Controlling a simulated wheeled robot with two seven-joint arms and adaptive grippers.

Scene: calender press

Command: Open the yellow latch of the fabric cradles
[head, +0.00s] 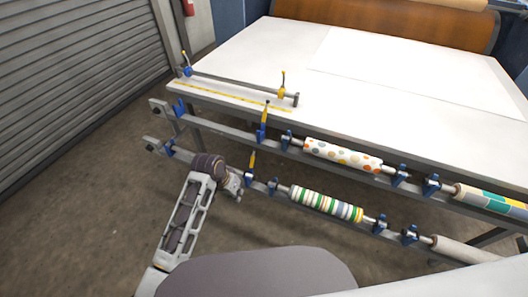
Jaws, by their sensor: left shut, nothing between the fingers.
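The upper rail carries blue cradles, with a yellow latch (265,113) standing up left of the polka-dot fabric roll (342,155). The lower rail has another yellow latch (252,161) standing up left of the striped fabric roll (326,203). My left gripper (236,190) is shut and empty. In the picture it is just below and left of the lower latch, close to the lower rail; I cannot tell whether it touches anything. My right gripper is not in view.
The white press table (270,50) fills the top, with a brown roller (380,22) behind it. A bar with yellow-handled clamps (283,86) lies on its left part. More rolls (490,200) sit at the right. The floor (80,210) at left is clear before a shutter (70,80).

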